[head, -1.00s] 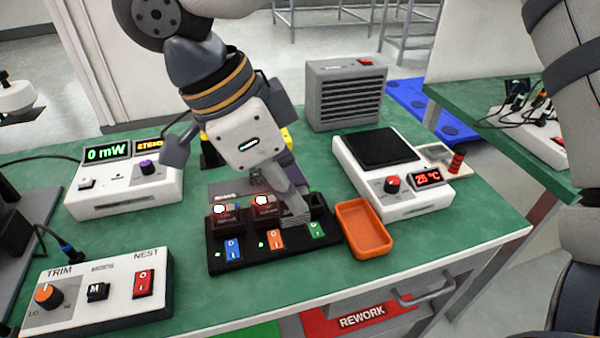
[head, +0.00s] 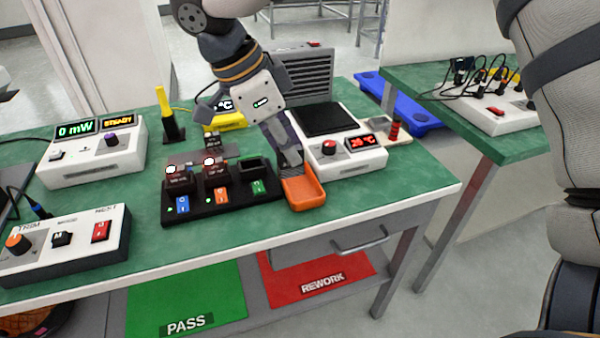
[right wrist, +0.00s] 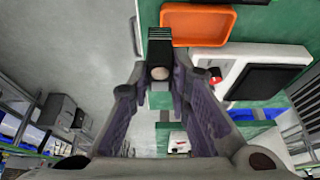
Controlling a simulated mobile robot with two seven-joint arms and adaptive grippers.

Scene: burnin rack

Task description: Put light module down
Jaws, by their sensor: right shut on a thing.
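My right gripper (head: 290,158) reaches down from the top in the head view, over the back end of the orange tray (head: 303,186). It is shut on the light module (right wrist: 159,68), a dark ribbed block with a round pale lens, seen between the fingers in the right wrist view. The tray also shows there (right wrist: 200,26), beyond the module. In the head view the gripper mostly hides the module; I cannot tell whether it touches the tray. The black rack (head: 205,212) stands left of the tray, with dark modules in its left and middle bays; its right bay looks empty. My left gripper is out of view.
A white hot-plate unit (head: 360,160) reading 25 °C stands right of the tray. A grey vented box (head: 305,72) is behind. A power meter (head: 95,160) and a trim box (head: 75,245) stand at left. Bare green table lies right of the tray.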

